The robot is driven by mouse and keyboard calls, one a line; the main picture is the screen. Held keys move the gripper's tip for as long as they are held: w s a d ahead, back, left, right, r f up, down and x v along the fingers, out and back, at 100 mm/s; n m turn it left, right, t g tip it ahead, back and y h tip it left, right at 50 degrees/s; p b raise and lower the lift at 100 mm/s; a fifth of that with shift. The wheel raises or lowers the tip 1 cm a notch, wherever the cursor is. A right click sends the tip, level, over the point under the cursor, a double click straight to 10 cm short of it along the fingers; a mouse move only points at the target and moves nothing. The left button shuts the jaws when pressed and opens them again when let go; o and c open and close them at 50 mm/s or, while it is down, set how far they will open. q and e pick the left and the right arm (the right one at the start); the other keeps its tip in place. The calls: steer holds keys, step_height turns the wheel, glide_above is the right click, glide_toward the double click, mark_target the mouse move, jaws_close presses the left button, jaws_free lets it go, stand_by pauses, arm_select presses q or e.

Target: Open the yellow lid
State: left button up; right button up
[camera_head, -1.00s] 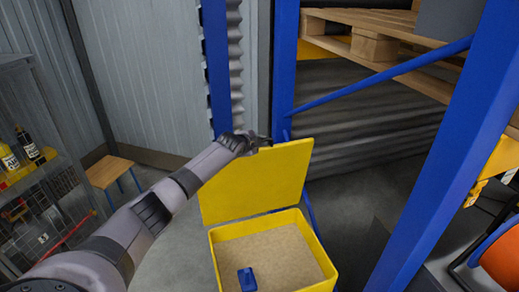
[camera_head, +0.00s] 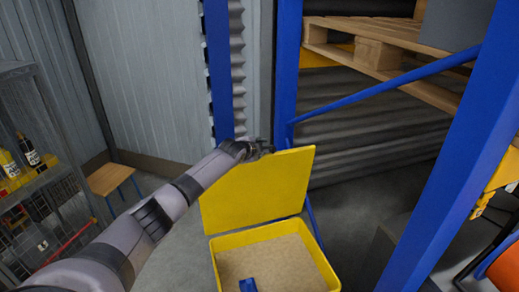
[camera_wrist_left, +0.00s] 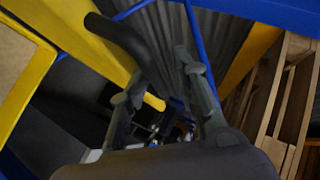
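The yellow lid (camera_head: 258,186) stands raised, roughly upright, at the back of the yellow sand box (camera_head: 328,268). The box's open top shows sand and a blue object (camera_head: 248,285). My left gripper (camera_head: 266,147) is at the lid's top edge, near its middle. In the left wrist view my left gripper (camera_wrist_left: 160,75) has its two fingers spread apart. There a black curved handle (camera_wrist_left: 115,38) on the lid's yellow edge (camera_wrist_left: 75,22) shows beside the left finger; I cannot tell whether they touch. My right gripper is not in view.
A blue rack upright (camera_head: 440,160) and a diagonal brace (camera_head: 385,87) stand right of the box, with a wooden pallet (camera_head: 385,45) above. A shelf with bottles (camera_head: 28,150) and a small wooden stool (camera_head: 110,178) are at the left. Grey floor lies between.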

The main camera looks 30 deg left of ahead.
arm_select(q)
steer(key=shift+f, duration=0.1)
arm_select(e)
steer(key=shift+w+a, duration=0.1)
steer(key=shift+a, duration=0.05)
arm_select(q)
steer(key=shift+s, duration=0.35)
steer(key=v, duration=1.1)
steer(key=shift+r, duration=0.3)
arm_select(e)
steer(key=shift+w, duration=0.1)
